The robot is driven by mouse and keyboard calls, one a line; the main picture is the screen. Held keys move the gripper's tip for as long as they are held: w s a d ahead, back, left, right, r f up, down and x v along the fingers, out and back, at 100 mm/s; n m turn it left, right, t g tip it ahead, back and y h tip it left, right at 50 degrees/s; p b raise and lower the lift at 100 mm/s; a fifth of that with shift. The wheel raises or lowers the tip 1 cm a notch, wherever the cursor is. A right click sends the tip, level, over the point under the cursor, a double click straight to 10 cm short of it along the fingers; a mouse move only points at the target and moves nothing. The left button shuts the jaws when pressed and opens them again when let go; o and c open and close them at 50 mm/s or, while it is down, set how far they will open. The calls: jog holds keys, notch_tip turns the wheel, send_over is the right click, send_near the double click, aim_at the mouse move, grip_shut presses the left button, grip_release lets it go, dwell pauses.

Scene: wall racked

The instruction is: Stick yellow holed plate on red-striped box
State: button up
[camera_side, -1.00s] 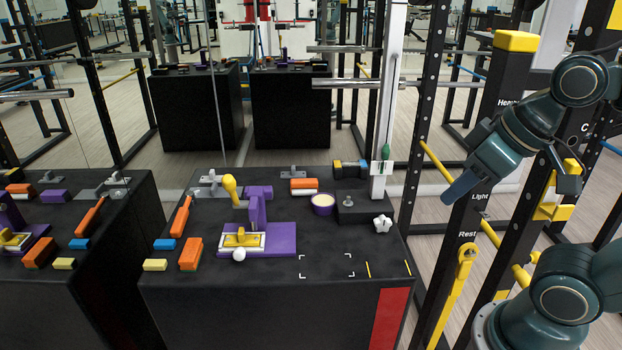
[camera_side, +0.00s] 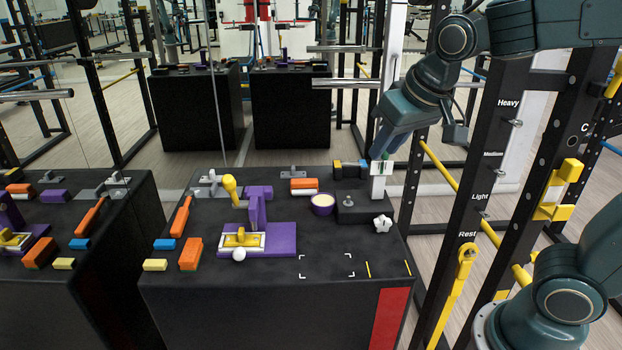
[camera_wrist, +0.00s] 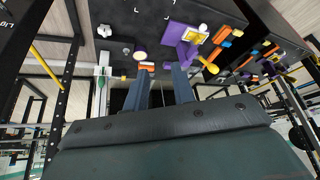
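No plate with clearly visible holes can be made out. A yellow piece with a raised handle (camera_side: 241,238) lies on a white frame on a purple base (camera_side: 284,240); holes are too small to tell. I cannot tell which thing is the red-striped box: the black bench block has a red panel (camera_side: 390,318) on its front, and a small orange-and-white box (camera_side: 304,186) lies at its back. My gripper (camera_side: 383,150) is above the bench's back right, beside the white post. In the wrist view my gripper (camera_wrist: 161,92) shows two separated blue-grey fingers with nothing between them.
The white post (camera_side: 378,183) with a green piece stands close to my gripper. A purple bowl (camera_side: 323,203), white knob (camera_side: 383,223) and white ball (camera_side: 239,254) stand on the bench. Orange blocks (camera_side: 191,253) crowd its left. Rack uprights (camera_side: 482,170) stand right. The white-cornered area (camera_side: 326,266) is clear.

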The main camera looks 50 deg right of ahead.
jog(key=w+a+f+m+h, duration=0.1)
jog(key=w+a+f+m, duration=0.2)
jog(key=w, duration=0.7)
jog(key=w+a+f+m+h, duration=0.1)
jog(key=w+a+f, duration=0.3)
jog(key=w, duration=0.5)
jog(key=w+a+f+m+h, duration=0.1)
jog(key=w+a+f+h, duration=0.15)
jog(key=w+f, duration=0.5)
jog(key=m+t, duration=0.1)
send_near(241, 231)
jog(key=shift+s+a+r+h, duration=0.25)
jog(key=shift+s+a+r, duration=0.1)
jog(key=shift+a+r, duration=0.2)
jog(key=shift+s+a+r+h, duration=0.2)
jog(key=shift+s+a+r, duration=0.15)
jog(key=shift+a+r, duration=0.2)
jog(key=shift+x, duration=4.25)
jog(key=shift+f, duration=0.1)
jog(key=shift+x, duration=2.5)
jog(key=shift+f, duration=0.1)
